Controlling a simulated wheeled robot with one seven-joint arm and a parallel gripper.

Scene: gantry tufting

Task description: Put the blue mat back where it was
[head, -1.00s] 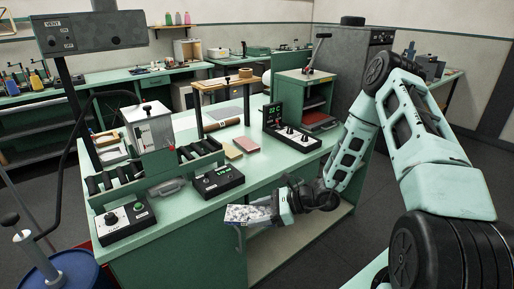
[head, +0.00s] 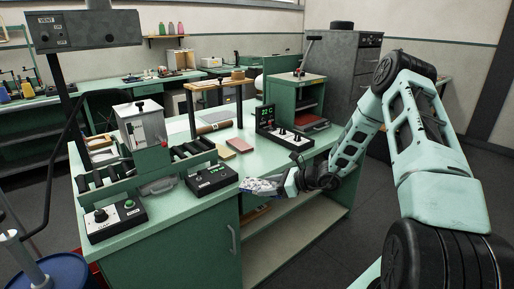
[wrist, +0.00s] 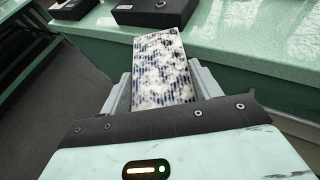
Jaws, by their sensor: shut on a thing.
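The blue mat, a small flat piece with dark blue ribs and white mottled patches, is in my gripper, seen in the head view (head: 261,187) and the wrist view (wrist: 162,62). My gripper (head: 282,185) is shut on it; in the wrist view (wrist: 163,90) a finger lies along each side edge. The mat sticks out beyond the fingers, at the front edge of the green bench (head: 165,207). A tan mat (head: 224,153) and a pink mat (head: 239,145) lie on the bench top beyond.
A roller rack with a white box (head: 140,127) is on the left. Bench top between the pink mat and the front edge is clear.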

